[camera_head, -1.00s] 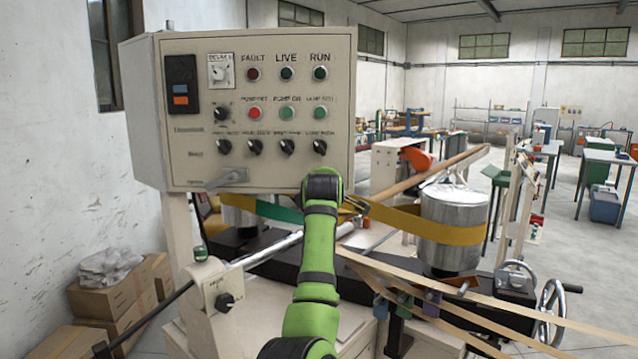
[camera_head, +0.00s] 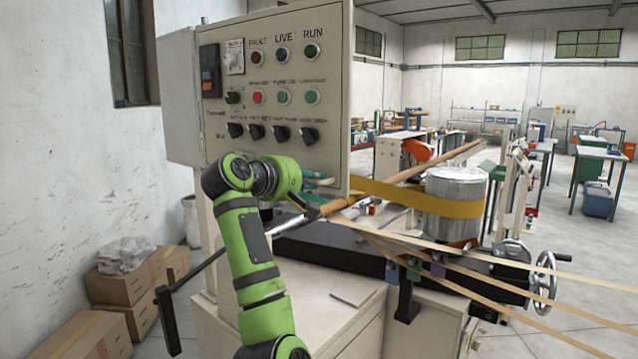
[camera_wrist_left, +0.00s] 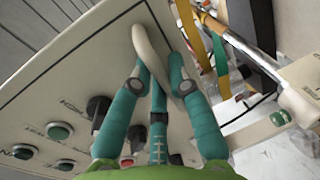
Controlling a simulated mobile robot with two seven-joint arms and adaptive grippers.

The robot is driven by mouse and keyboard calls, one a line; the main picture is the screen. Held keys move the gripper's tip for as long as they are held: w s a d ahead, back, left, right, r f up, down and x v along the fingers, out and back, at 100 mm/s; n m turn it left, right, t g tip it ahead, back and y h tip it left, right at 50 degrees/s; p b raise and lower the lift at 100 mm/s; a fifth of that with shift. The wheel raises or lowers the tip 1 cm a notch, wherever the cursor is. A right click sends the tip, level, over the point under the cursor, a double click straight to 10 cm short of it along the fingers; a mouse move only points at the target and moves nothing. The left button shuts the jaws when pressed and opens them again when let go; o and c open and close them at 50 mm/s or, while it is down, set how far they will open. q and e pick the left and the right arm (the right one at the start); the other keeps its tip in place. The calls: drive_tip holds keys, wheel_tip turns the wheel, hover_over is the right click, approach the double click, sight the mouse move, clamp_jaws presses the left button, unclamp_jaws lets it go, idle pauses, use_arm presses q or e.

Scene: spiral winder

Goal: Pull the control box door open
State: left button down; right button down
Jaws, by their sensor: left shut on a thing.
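The control box (camera_head: 178,95) stands at the left in the head view. Its cream door (camera_head: 280,18) carries lamps, buttons and knobs and is angled, its right edge nearer to me. My left gripper (camera_head: 320,183), with teal fingers, is at the door's lower right. In the left wrist view, the left gripper (camera_wrist_left: 158,72) is shut on a pale curved handle (camera_wrist_left: 145,42) on the door face, a finger on either side. My green arm hides the door's lower left in the head view. The box's inside does not show. My right gripper is not in view.
A handwheel (camera_head: 543,285) is at the far right of the machine. Cardboard boxes (camera_head: 120,295) stand on the floor at left. Open floor lies beyond on the right.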

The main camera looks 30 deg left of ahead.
use_arm(q)
drive_tip(key=shift+s+r+h, duration=0.15)
drive_tip(key=shift+s+h, duration=0.15)
drive_tip(key=shift+s, duration=0.15)
drive_tip(key=c, duration=1.2)
unclamp_jaws()
drive_tip(key=shift+a, duration=0.1)
drive_tip(key=shift+o, duration=0.2)
drive_tip(key=v, duration=1.2)
drive_tip(key=shift+w, duration=0.1)
